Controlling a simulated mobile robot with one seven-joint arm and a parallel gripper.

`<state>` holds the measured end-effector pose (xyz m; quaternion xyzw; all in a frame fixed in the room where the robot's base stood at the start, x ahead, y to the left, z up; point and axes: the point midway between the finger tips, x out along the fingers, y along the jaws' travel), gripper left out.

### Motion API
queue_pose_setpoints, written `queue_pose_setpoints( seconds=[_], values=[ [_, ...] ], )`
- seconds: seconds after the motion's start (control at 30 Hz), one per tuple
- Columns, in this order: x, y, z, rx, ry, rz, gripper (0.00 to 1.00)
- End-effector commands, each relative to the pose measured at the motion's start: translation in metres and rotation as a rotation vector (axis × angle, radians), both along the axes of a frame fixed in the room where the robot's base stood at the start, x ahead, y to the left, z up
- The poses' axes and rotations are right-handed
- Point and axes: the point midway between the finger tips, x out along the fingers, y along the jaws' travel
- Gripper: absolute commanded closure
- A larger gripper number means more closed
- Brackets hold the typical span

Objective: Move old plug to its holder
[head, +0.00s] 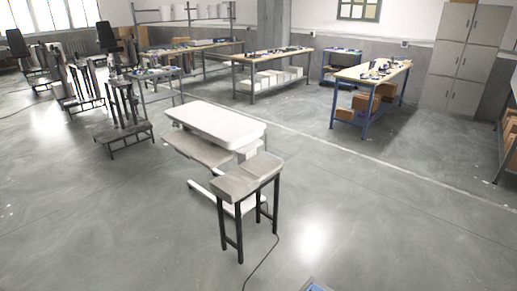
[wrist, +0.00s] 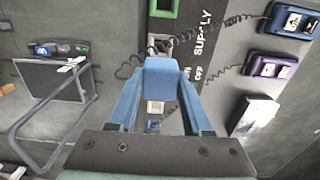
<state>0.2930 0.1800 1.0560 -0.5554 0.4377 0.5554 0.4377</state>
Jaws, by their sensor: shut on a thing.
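In the wrist view my gripper (wrist: 160,84) has its two blue fingers closed on the sides of a blue block (wrist: 160,76), which appears to be the old plug. Its far face and any prongs are hidden. A small pale piece (wrist: 155,108) shows between the fingers behind the block. Beyond the fingertips is a dark panel lettered SUPPLY (wrist: 203,32) and ON/OFF, with a green-framed part at its top. I cannot tell which part is the holder. My gripper is not clearly seen in the head view.
In the wrist view a blue handset (wrist: 293,20) and a purple handset (wrist: 270,67) with coiled cords lie right, and a grey tube frame (wrist: 45,150) lies left. In the head view a small table (head: 246,180) stands by a white-topped unit (head: 215,122); open floor surrounds them.

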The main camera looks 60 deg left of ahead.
Motion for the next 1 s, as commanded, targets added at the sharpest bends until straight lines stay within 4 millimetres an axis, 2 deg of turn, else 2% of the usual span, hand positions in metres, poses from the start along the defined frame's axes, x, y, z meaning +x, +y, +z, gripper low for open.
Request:
queue_pose_setpoints(
  seconds=[0.7,1.0],
  values=[
    [0.000,0.000,0.020,0.000,0.000,0.000,1.00],
    [0.000,0.000,0.022,0.000,0.000,0.000,1.00]
  ],
)
